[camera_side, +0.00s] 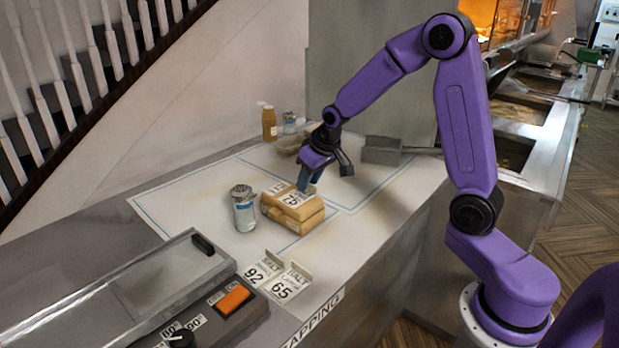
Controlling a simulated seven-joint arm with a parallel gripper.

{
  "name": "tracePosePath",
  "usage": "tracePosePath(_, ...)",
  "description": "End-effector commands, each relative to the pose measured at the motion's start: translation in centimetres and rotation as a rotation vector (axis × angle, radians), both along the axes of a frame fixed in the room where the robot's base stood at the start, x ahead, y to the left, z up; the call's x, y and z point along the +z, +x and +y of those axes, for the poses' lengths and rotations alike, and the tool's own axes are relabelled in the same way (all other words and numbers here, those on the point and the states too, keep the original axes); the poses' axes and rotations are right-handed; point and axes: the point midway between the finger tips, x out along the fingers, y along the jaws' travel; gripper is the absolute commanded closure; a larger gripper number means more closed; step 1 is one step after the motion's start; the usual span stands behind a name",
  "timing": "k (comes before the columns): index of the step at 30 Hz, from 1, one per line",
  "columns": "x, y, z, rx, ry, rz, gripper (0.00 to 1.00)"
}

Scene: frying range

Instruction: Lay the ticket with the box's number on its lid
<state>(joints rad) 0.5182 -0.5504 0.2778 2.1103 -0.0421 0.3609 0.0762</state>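A tan box (307,223) sits on the white counter mat. A white ticket (292,198) with a black number, perhaps 75, lies on its lid; I cannot read it surely. Another pale marking shows by the lid's back left edge, too small to read. My gripper (306,186) points down at the lid's back right, with its fingertips at the ticket's raised tab. Whether the fingers grip the tab or stand around it is hidden. Two more tickets with raised tabs, 92 (257,274) and 65 (286,288), lie on the counter in front of the box.
A shaker (243,211) stands just left of the box. A wrapping machine (150,290) with an orange switch fills the front left. Behind are a sauce bottle (269,124), a small jar (289,123) and a grey metal scoop (381,150). The mat's left part is clear.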

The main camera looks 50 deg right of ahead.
Motion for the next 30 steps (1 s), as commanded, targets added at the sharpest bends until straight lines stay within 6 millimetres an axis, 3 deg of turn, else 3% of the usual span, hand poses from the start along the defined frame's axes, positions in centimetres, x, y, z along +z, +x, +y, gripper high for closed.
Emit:
tracePosePath(5, 0.5, -0.1, 0.0, 0.000, 0.000, -0.003, 0.67)
tracePosePath(11, 2.8, -1.1, 0.0, -0.001, 0.000, -0.006, 0.67)
tracePosePath(30, 13.9, -5.7, 0.0, -0.001, 0.000, -0.006, 0.67)
